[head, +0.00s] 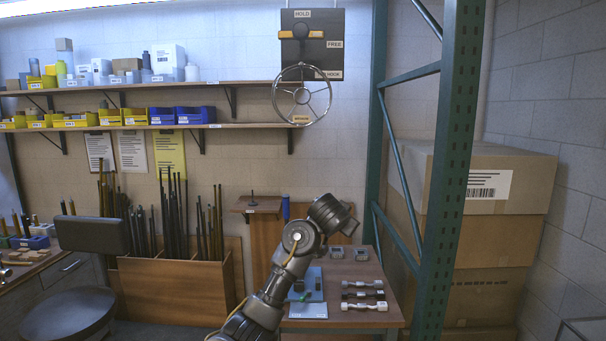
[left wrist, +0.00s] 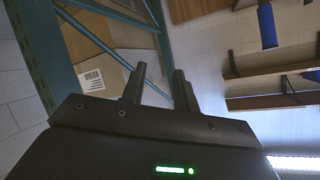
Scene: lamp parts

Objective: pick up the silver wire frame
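The silver wire frame (head: 328,108), a round ring with spokes and a small hub, hangs on the back wall in the head view, just below a black panel (head: 330,55). A small tan label sits at its lower edge. My left arm rises from the bottom of the head view and ends well below the frame, over the small table; its fingers are hidden there. In the left wrist view my left gripper (left wrist: 160,84) has its two fingers apart with nothing between them. The wire frame is not in the left wrist view. My right gripper is in neither view.
Two wall shelves (head: 180,85) with bins lie left of the frame. A green rack post (head: 455,160) and stacked boxes (head: 505,185) stand right. A small table (head: 385,320) holds several parts. A wooden bin (head: 170,290) holds rods.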

